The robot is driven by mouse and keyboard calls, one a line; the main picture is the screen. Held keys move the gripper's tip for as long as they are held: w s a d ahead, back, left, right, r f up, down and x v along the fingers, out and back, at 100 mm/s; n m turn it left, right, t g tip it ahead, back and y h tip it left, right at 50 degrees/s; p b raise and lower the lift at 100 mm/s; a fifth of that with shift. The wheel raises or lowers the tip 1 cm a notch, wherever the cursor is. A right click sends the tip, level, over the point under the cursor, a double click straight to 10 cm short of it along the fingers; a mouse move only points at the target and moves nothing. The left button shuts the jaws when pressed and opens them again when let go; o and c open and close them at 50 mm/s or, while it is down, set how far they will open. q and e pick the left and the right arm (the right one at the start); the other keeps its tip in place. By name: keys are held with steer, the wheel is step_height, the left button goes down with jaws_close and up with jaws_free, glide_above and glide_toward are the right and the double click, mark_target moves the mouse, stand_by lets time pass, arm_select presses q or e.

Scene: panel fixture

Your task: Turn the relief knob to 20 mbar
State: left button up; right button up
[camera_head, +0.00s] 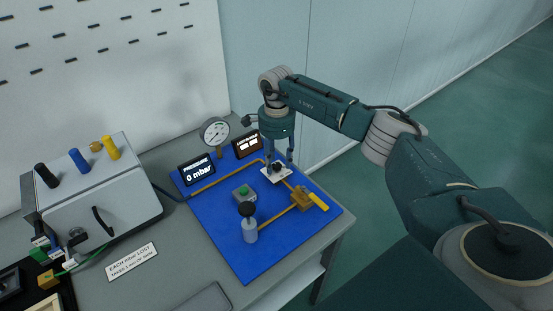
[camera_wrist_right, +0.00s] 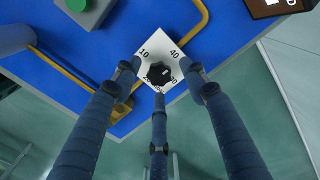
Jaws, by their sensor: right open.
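The relief knob (camera_wrist_right: 158,73) is black and lobed, on a white dial plate (camera_wrist_right: 151,43) with printed numbers. 10 shows at the plate's upper left and 40 at its upper right; the lower numbers are partly hidden by fingers. A pale mark shows on the knob, but I cannot tell which number it points to. In the head view the plate (camera_head: 267,177) lies on the blue board. My right gripper (camera_head: 277,158) is open above it, its fingers spread around the knob; I cannot tell whether they touch it. The pressure display (camera_head: 198,170) reads 0 mbar. My left gripper is not in view.
On the blue board (camera_head: 234,264) are a green button box (camera_head: 244,194), a black-topped grey cylinder (camera_head: 249,228), brass pipes and a yellow-handled valve (camera_head: 315,201). A dial gauge (camera_head: 214,131) and a second display (camera_head: 247,144) stand behind. A grey box (camera_head: 110,190) stands left.

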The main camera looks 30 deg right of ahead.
steer(key=shift+s+f, duration=0.1)
steer(key=shift+f, duration=0.2)
jaws_close()
